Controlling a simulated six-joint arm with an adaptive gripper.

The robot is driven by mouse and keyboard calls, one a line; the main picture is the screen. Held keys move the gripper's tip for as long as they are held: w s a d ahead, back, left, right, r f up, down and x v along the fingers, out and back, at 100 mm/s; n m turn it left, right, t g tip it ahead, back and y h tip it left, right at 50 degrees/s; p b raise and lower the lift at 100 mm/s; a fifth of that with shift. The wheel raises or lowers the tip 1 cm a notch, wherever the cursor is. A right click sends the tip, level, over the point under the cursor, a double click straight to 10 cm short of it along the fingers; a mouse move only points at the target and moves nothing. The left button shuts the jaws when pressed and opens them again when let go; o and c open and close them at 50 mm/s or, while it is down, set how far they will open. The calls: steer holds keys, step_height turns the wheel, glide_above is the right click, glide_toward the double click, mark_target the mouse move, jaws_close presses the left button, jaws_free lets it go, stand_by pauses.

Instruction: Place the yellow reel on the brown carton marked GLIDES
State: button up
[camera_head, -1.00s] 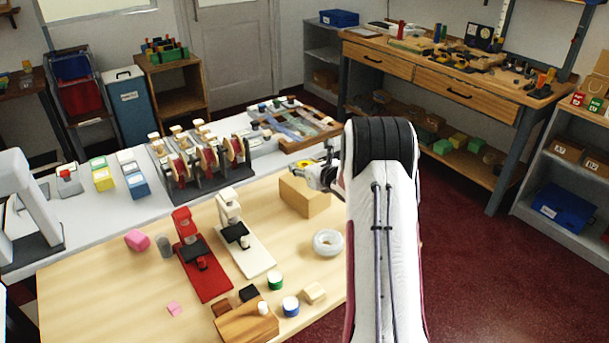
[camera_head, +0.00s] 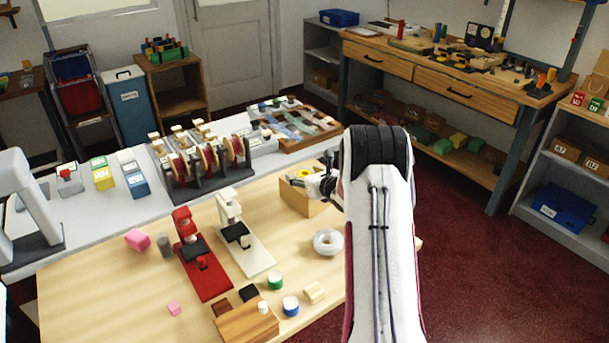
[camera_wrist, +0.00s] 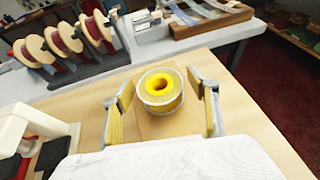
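The yellow reel (camera_head: 305,173) lies on top of the brown carton (camera_head: 298,200) at the back right of the wooden table. In the wrist view the reel (camera_wrist: 163,88) lies flat, hole upward, on the carton's top (camera_wrist: 172,128). My gripper (camera_head: 322,184) is at the carton's right side in the head view. In the wrist view my gripper (camera_wrist: 160,92) is open, its fingers wide apart on either side of the reel, with visible gaps. The marking GLIDES cannot be read in these views.
A white ring-shaped roll (camera_head: 328,241) lies in front of the carton. A white stand (camera_head: 240,235) and a red stand (camera_head: 197,255) are to its left. A rack of reels (camera_head: 205,165) stands on the counter behind. Bare tabletop surrounds the carton's front.

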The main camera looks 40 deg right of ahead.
steer(key=shift+r, duration=0.2)
steer(key=v, duration=1.2)
stand_by(0.4)
steer(key=shift+r, duration=0.15)
stand_by(0.5)
steer(key=s+a+r+m+g+h, duration=0.15)
steer(key=s+a+r+m, duration=0.25)
steer(key=a+r+m, duration=0.4)
steer(key=s+a+r+m+g, duration=0.2)
steer(key=s+a+r+m, duration=0.3)
steer(key=a+r+m, duration=0.3)
steer(key=s+a+m+g+y, duration=0.2)
steer(key=s+a+m, duration=0.7)
steer(key=s, duration=0.4)
steer(key=s+a+m+g+y, duration=0.1)
steer(key=s+a+m+g, duration=0.1)
steer(key=s+a+m, duration=0.7)
steer(key=s+a, duration=0.1)
steer(key=s, duration=0.3)
steer(key=shift+s+f+y, duration=0.15)
steer(key=shift+f+y, duration=0.2)
steer(key=shift+f, duration=0.05)
